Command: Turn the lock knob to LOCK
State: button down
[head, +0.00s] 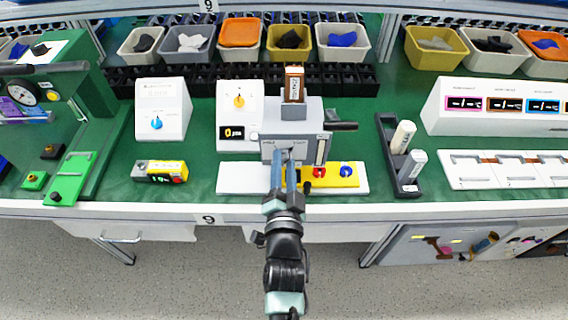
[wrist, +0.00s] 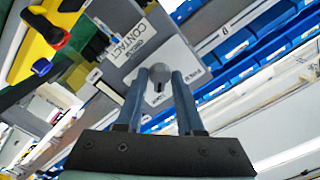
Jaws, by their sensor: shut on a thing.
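My gripper (head: 284,156) reaches up from the front edge of the bench to the front face of a grey box (head: 296,118). In the wrist view my gripper (wrist: 160,75) has its two blue fingers on either side of a small grey round-headed knob (wrist: 160,72) on that box, shut on it. A dark slot-like mark shows on the knob or just below it, and a small white label sits between the fingers below. The lettering around the knob is too small to read surely. In the head view the fingers hide the knob.
A yellow panel (head: 333,183) with a red and a blue knob lies right of my fingers. A dark handle (head: 341,126) sticks out of the box's right side. A white unit (head: 237,116) with an orange knob stands left. A dark holder (head: 398,166) is at the right.

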jog(key=c, duration=0.8)
grip_release()
jog(key=shift+c, duration=0.2)
jog(key=s, duration=1.3)
jog(key=shift+b, duration=0.35)
